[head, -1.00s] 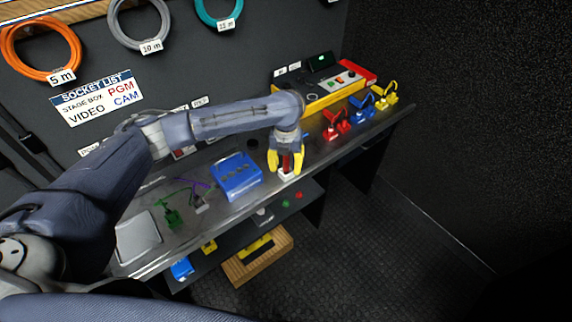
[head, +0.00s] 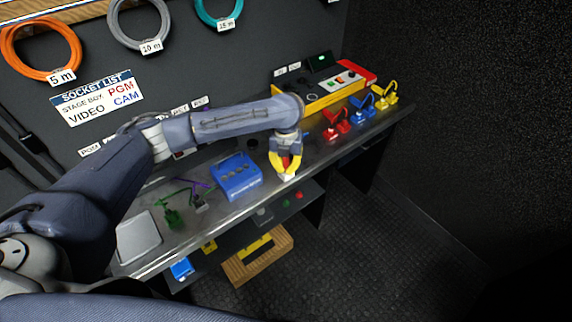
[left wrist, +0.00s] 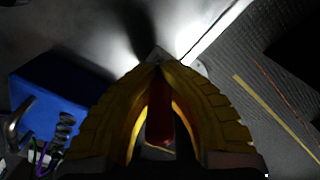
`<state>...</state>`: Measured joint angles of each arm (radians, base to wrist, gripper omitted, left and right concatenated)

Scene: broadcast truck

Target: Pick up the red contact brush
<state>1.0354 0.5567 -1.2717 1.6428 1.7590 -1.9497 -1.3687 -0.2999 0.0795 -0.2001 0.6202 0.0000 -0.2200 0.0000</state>
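The red contact brush (left wrist: 160,115) stands between the yellow fingers of my left gripper (left wrist: 160,66) in the left wrist view. The fingers curve in around it and their tips come together. In the head view my left gripper (head: 286,172) points down near the front edge of the bench, with a little red showing between its fingers. A small white piece (head: 286,178) shows just below the fingertips; I cannot tell whether it is part of the brush or a holder. The fingers hide most of the brush. My right gripper is not in view.
A blue box (head: 238,176) stands left of my left gripper on the metal bench (head: 310,163). Red (head: 336,124), blue (head: 362,108) and yellow (head: 386,96) items stand to the right, before a yellow-and-red console (head: 322,96). A wooden crate (head: 238,272) lies below.

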